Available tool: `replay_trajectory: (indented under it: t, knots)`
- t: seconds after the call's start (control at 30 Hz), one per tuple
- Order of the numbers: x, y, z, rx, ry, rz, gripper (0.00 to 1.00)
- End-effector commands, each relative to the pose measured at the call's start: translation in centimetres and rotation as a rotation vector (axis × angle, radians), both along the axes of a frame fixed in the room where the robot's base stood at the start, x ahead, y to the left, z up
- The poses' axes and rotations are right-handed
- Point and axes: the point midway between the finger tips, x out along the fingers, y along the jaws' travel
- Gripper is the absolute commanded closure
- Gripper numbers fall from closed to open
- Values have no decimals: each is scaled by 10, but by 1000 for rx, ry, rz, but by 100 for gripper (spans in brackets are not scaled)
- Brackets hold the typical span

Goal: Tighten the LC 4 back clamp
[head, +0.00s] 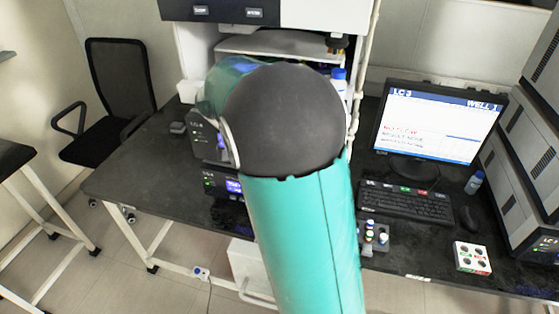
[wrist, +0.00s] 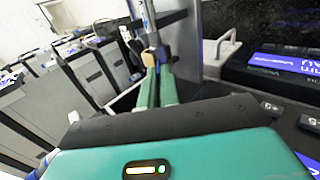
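My gripper (wrist: 157,72) shows in the wrist view, with two teal fingers reaching up from the teal housing, close together. A small tan block (wrist: 151,57) and a grey piece beside it show at the fingertips. I cannot tell whether these belong to the back clamp or to my fingers, or whether the fingers grip anything. A slim upright rod (wrist: 150,16) rises just behind them. In the head view my arm hides the gripper and much of the instrument stack (head: 207,140), whose blue displays show left of the arm. The LC 4 label is not readable.
A module with a blue display (wrist: 285,64) stands close on the right in the wrist view, with a white handle (wrist: 222,48) beside it. In the head view a monitor (head: 432,122) reads "LC 3" and "WELL 1". A keyboard (head: 406,202) and vials (head: 375,236) lie near my arm.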

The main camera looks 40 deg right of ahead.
Motion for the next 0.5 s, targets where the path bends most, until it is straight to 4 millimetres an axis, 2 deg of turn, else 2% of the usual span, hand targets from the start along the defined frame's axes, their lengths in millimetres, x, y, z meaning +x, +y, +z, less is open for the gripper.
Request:
replay_trajectory:
  t: [0.37, 0.4, 0.5]
  knots:
    - [0, 0, 0, -2, 5, 0, 100]
    - [0, 0, 0, -2, 5, 0, 90]
    - [0, 0, 0, -2, 5, 0, 74]
